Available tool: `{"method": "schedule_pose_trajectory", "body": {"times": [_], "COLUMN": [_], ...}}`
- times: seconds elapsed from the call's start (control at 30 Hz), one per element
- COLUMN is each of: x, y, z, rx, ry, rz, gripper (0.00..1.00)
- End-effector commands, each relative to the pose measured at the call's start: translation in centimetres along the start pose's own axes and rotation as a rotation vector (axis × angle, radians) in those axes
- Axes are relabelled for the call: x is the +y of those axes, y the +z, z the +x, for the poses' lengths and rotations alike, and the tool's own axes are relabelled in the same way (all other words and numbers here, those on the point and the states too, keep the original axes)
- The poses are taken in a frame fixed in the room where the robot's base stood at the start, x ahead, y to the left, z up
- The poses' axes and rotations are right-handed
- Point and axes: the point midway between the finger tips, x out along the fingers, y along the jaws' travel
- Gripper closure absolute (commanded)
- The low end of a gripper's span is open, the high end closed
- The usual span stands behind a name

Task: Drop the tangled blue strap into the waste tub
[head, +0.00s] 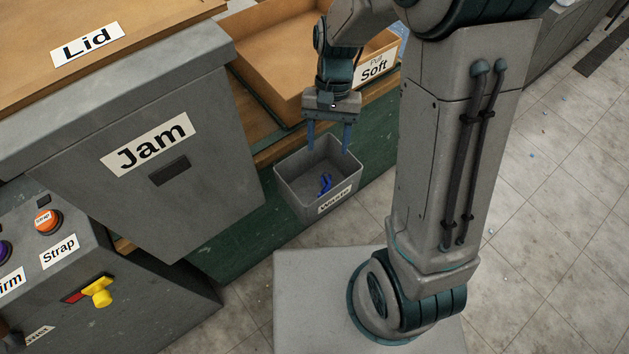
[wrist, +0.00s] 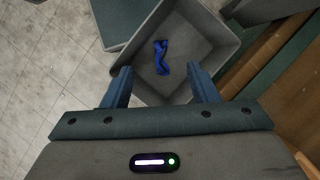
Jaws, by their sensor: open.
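The tangled blue strap (head: 325,184) lies inside the grey waste tub (head: 288,187), on its floor. The tub carries a "Waste" label on its front. In the wrist view the strap (wrist: 161,57) shows as a small twisted blue bundle within the tub (wrist: 215,27). My gripper (head: 329,150) hangs above the tub, pointing down, with its two blue fingers apart. In the wrist view the gripper (wrist: 161,78) is open, with nothing between its fingers. The strap is below the fingers and apart from them.
A grey "Jam" housing (head: 185,165) stands left of the tub. An orange-brown "Soft" bin (head: 285,75) is behind it. A control panel (head: 105,265) with buttons and a yellow handle is at lower left. The tiled floor (head: 545,220) is open at right.

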Motion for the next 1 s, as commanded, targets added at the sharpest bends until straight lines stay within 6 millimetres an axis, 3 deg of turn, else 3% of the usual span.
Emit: {"method": "schedule_pose_trajectory", "body": {"times": [0.2,0.4,1.0], "x": [0.0,0.0,0.0], "y": [-0.1,0.0,0.0], "z": [-5.0,-7.5,-8.1], "rx": [0.004,0.001,-0.001], "ry": [-0.001,0.0,0.0], "rz": [0.001,0.001,0.001], "gripper": [0.46,0.46,0.46]}}
